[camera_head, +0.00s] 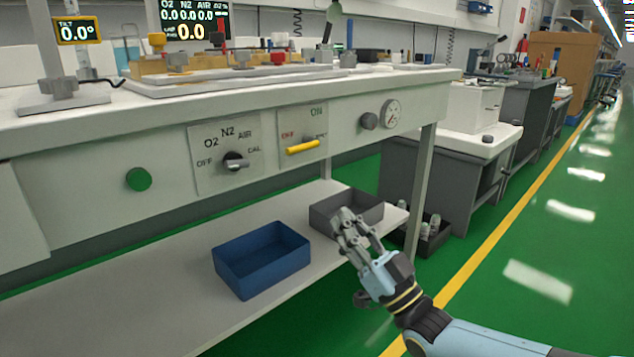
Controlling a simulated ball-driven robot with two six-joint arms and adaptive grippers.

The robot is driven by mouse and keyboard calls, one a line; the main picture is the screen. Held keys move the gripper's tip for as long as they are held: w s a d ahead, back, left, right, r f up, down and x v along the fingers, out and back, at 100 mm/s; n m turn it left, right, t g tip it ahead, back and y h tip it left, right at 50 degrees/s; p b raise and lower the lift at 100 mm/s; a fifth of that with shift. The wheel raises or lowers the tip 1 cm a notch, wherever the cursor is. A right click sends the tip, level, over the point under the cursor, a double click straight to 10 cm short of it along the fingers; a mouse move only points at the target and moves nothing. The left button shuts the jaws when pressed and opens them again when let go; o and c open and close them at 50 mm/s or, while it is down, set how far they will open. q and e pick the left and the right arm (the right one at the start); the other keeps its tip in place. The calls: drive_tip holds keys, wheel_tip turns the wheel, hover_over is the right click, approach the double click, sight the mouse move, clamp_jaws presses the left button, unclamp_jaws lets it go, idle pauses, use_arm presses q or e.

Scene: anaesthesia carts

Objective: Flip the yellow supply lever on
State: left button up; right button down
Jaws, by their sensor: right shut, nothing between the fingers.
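The yellow supply lever (302,147) sits on a light panel (318,121) on the front of the cart (75,199). The lever lies nearly level, its right end slightly higher. A small "ON" label shows above it, with smaller red and dark lettering beside it. My right gripper (345,219) is shut and empty. It is below and to the right of the lever, apart from it, in front of the grey bin on the lower shelf. My left gripper is not in view.
A selector knob (236,161) and green button (139,179) are left of the lever; a dark knob (369,121) and gauge (391,113) are right. A blue bin (262,260) and grey bin (366,205) stand on the lower shelf. Green floor is open at right.

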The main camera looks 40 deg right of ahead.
sight(296, 151)
use_arm(q)
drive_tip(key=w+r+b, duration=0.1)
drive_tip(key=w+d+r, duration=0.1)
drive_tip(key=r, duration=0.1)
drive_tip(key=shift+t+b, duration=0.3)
drive_tip(key=shift+b, duration=0.1)
use_arm(e)
drive_tip(key=x, duration=1.3)
drive_tip(key=shift+w, duration=0.3)
drive_tip(key=shift+a+r, duration=0.1)
drive_tip(key=shift+r, duration=0.15)
drive_tip(key=shift+r+m+h+p, duration=0.1)
drive_tip(key=shift+m+h+p, duration=0.2)
drive_tip(key=shift+m+p, duration=0.1)
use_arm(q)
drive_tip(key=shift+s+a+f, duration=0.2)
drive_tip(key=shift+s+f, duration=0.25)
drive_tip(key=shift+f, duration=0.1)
use_arm(e)
drive_tip(key=shift+m, duration=0.3)
